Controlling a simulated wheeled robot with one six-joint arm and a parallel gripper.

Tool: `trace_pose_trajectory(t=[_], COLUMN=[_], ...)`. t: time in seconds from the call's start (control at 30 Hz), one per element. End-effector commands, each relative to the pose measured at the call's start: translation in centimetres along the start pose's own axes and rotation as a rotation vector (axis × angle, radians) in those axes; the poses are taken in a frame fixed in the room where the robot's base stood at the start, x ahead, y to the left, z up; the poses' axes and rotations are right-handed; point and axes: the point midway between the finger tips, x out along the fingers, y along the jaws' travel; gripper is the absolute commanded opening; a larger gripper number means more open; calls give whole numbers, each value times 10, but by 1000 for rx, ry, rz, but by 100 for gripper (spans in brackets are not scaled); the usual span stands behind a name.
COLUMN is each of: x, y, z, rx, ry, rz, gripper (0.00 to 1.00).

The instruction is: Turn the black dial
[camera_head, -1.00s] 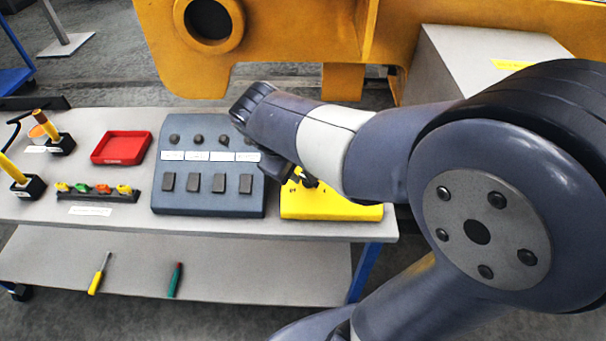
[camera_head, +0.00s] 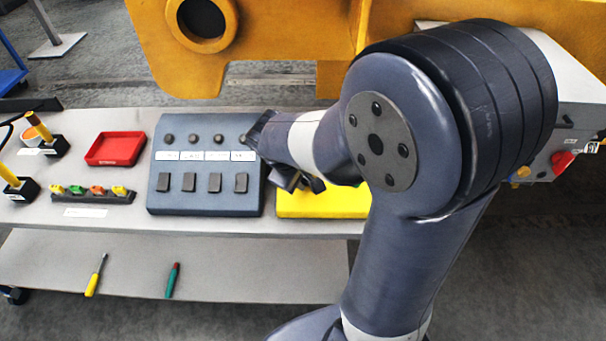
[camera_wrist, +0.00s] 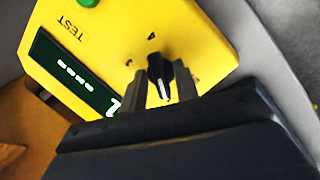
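The black dial (camera_wrist: 158,75) sits on a yellow box (camera_wrist: 190,35) and has a white pointer line, which points down in the wrist view. My gripper (camera_wrist: 161,80) is over the box, with one finger on each side of the dial. The fingers look open and close to its sides; whether they touch it cannot be told. A dark display (camera_wrist: 75,75) with light dashes and a green button (camera_wrist: 88,2) are on the same box, near the word TEST. In the head view my arm hides much of the yellow box (camera_head: 325,203), and my gripper (camera_head: 300,185) is above it.
A grey panel (camera_head: 208,205) with knobs and dark switches stands just left of the yellow box. A red tray (camera_head: 116,148) and a rack of coloured pieces (camera_head: 92,194) are farther left on the grey bench (camera_head: 120,225). A large orange casting (camera_head: 290,40) stands behind.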

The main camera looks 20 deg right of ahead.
Motion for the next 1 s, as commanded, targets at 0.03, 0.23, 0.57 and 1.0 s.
trace_pose_trajectory(t=[0.03,0.23,0.57,1.0], x=[0,0,0,1], y=[0,0,0,2], z=[0,0,-1,0], rx=[0,1,82,438], ry=[0,0,2,2], rz=[0,-1,-22,-119], gripper=[17,7,7,7])
